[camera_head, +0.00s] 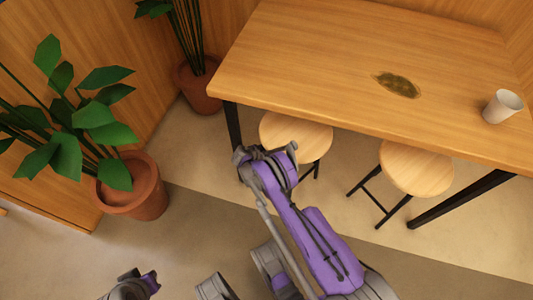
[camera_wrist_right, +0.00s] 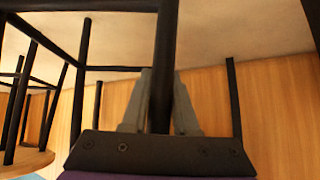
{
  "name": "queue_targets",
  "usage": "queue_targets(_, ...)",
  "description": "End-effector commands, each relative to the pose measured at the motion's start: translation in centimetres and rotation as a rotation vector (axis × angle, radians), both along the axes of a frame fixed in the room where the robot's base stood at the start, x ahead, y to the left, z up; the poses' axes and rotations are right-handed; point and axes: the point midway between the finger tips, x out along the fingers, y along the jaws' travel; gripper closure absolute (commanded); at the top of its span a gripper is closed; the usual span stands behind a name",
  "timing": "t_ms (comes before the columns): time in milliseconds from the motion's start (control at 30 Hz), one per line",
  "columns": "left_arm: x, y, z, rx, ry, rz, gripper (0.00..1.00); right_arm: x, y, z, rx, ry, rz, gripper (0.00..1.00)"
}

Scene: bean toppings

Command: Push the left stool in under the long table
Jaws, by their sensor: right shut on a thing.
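The left stool (camera_head: 290,136) has a round pale wood seat and black legs. The back part of its seat is under the front edge of the long table (camera_head: 330,50), and the rest sticks out in front. My right arm reaches to this stool, and its wrist covers the seat's front left part. In the right wrist view, my right gripper (camera_wrist_right: 160,75) is shut on a black stool leg (camera_wrist_right: 162,40). In the head view its fingers are hidden. Grey and purple arm parts show at the bottom edge, but no left fingers can be seen.
The right stool (camera_head: 415,168) stands partly under the table, near the table's black front leg (camera_head: 460,198). A white cup (camera_head: 502,106) and a dark oval patch (camera_head: 397,84) are on the tabletop. Potted plants (camera_head: 135,190) stand at left. The floor between the stools is clear.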

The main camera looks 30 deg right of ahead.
Motion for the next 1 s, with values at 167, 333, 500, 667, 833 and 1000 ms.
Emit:
queue_targets(167, 0.0, 0.0, 0.0, 0.0, 0.0, 0.0, 1.0, 0.0, -0.3, -0.1, 0.0, 0.001, -0.001, 1.0)
queue_targets(333, 0.0, 0.0, 0.0, 0.0, 0.0, 0.0, 1.0, 0.0, -0.3, -0.1, 0.0, 0.0, -0.001, 0.47)
queue_targets(500, 0.0, 0.0, 0.0, 0.0, 0.0, 0.0, 1.0, -0.1, -0.3, -0.1, 0.0, 0.0, -0.001, 0.38)
queue_targets(667, 0.0, 0.0, 0.0, 0.0, 0.0, 0.0, 1.0, -0.1, -0.2, 0.0, 0.0, -0.001, -0.002, 0.38)
queue_targets(833, -0.1, 0.0, 0.3, 0.0, 0.001, 0.0, 1.0, -0.2, 0.8, 1.0, 0.001, 0.0, 0.001, 0.38)
queue_targets(1000, -0.2, 0.0, 0.9, 0.0, 0.001, 0.0, 1.0, -0.8, 3.2, 3.4, 0.0, -0.001, 0.004, 0.38)
